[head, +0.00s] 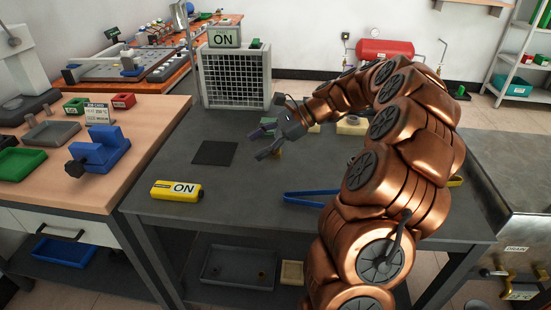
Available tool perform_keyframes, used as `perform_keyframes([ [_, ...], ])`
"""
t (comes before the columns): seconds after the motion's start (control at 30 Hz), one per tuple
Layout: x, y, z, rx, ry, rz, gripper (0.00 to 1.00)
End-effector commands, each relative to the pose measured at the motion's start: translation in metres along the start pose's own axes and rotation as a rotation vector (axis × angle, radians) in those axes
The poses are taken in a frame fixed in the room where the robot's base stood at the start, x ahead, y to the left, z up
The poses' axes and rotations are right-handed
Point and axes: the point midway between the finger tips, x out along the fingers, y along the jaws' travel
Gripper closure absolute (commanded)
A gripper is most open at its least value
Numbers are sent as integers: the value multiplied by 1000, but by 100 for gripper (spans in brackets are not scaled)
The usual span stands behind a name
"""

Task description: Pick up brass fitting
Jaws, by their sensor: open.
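My gripper (261,144) is over the grey workbench (240,205), open, with its fingers pointing left and down. A small yellowish piece (277,141) shows close beside the fingers. It may be the brass fitting, but it is too small and too covered by the gripper to be sure. I cannot tell whether the fingers touch it. A cream block (352,125) sits behind my arm on the bench, and part of another pale piece (314,128) shows next to the gripper's wrist.
A heater unit with a grille (235,80) stands at the back of the bench. My arm covers the bench's right part. The front middle is clear.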

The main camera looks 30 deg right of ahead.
Motion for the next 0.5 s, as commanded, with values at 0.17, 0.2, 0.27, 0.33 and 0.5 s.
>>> perform_keyframes([
  [0.17, -44, -29, -72, 213, -60, -160, 38],
  [0.2, -53, -32, -82, 249, -72, -185, 38],
  [0.27, -63, -35, -98, 295, -86, -216, 38],
  [0.33, -72, -38, -110, 332, -97, -243, 38],
  [0.5, -80, -42, -121, 368, -110, -273, 38],
])
